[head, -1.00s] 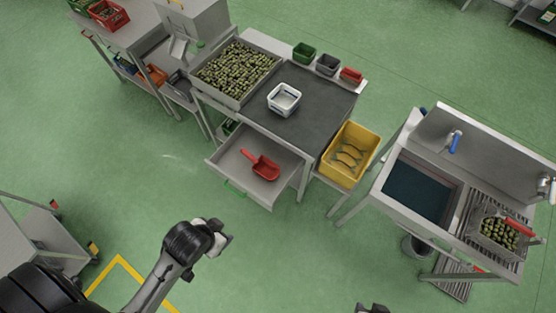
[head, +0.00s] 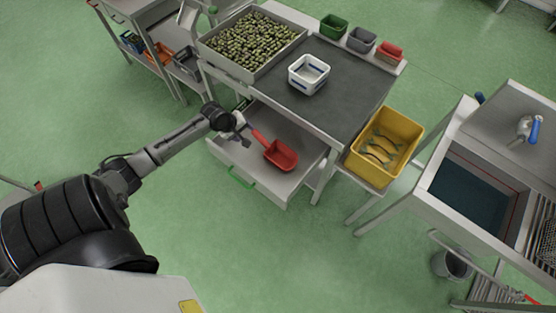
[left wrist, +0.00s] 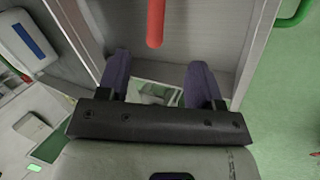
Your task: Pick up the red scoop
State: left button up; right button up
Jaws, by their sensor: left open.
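The red scoop (head: 281,156) lies in an open grey drawer (head: 294,188) under the work table. Its handle points left, towards my left gripper (head: 243,133). My left gripper is open at the drawer's left side, close to the handle's end. In the left wrist view, the red scoop's handle (left wrist: 156,22) comes down from the top, in line with the gap between the two dark fingers of my left gripper (left wrist: 160,85). The handle's end seems just short of the fingertips, and nothing is between them. The scoop's bowl is out of that view. My right gripper is not in view.
The drawer's front carries a green handle (head: 241,178). The table above holds an olive tray (head: 250,45) and a white basket (head: 309,74). A yellow crate (head: 384,145) stands right of the drawer, with a sink (head: 468,190) further right. The floor in front is clear.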

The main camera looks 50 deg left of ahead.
aim_at(256, 135)
pick_arm(q)
jog(key=shift+n, duration=0.5)
jog(key=b+x, duration=0.1)
jog(key=x, duration=0.1)
jog(key=a+b+x, duration=0.1)
jog(key=x, duration=0.2)
jog(key=a+b+x, duration=0.1)
jog(key=x, duration=0.2)
jog(key=shift+w, duration=0.35)
jog(key=shift+b+x, duration=1.15)
jog(key=shift+x, duration=1.45)
jog(key=shift+w+a+f, duration=0.1)
jog(key=shift+w+f, duration=0.15)
jog(key=shift+f, duration=0.2)
grip_shut()
